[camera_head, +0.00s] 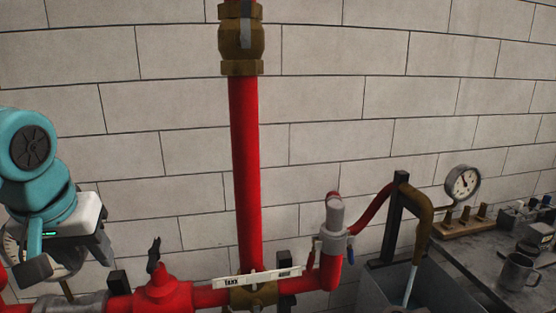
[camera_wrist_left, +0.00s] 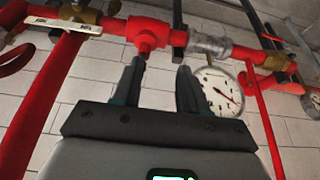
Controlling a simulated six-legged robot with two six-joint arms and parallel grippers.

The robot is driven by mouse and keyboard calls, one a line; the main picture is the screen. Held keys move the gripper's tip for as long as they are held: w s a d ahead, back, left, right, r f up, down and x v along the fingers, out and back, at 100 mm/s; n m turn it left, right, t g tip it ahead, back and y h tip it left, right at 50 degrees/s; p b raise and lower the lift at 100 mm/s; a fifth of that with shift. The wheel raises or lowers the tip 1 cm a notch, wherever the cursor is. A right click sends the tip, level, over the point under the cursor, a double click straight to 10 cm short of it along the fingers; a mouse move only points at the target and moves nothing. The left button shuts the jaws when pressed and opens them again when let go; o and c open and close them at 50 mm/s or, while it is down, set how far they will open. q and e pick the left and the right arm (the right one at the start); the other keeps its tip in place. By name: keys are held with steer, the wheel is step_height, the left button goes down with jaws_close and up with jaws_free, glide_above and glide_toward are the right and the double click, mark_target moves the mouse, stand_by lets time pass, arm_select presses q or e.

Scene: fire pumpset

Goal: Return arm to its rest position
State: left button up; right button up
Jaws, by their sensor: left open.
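My left arm (camera_head: 40,175) comes in at the left edge of the head view, teal with a pale wrist housing. My left gripper (camera_head: 50,265) is at its lower end, in front of the wall and left of the red valve body (camera_head: 163,292). In the left wrist view the dark fingers of the left gripper (camera_wrist_left: 158,88) stand apart with nothing between them. A red tee (camera_wrist_left: 148,33) and a round gauge (camera_wrist_left: 215,91) show beyond the fingertips. My right gripper is not in view.
A vertical red pipe (camera_head: 245,165) rises from a brass fitting beside a white label (camera_head: 256,278). At right are a grey tank (camera_head: 375,285), a bench (camera_head: 485,265) with a metal mug (camera_head: 518,272), and a gauge (camera_head: 462,184). The block wall (camera_head: 330,90) is bare above.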

arm_select(q)
steer(key=w+d+f+m+h, duration=0.1)
steer(key=w+d+f, duration=0.15)
steer(key=f, duration=0.45)
steer(key=w+d+f+m, duration=0.1)
steer(key=w+d+f, duration=0.1)
steer(key=w+f, duration=0.3)
steer(key=s+d+f+m+g+h, duration=0.1)
steer(key=d+f, duration=0.3)
steer(key=f, duration=0.8)
steer(key=d+f+g+h, duration=0.1)
steer(key=d+f, duration=0.2)
steer(key=f, duration=0.9)
steer(key=s+d+f+n+g+h, duration=0.1)
steer(key=s+d+f, duration=0.1)
steer(key=s+f, duration=0.8)
steer(key=s+d+f+n+h, duration=0.1)
steer(key=s+d+f, duration=0.1)
steer(key=s+f, duration=0.8)
steer(key=shift+s+d+f+g, duration=0.25)
steer(key=shift+s+d+g, duration=0.15)
steer(key=shift+s, duration=0.75)
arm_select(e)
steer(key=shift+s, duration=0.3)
arm_select(q)
steer(key=shift+w, duration=0.15)
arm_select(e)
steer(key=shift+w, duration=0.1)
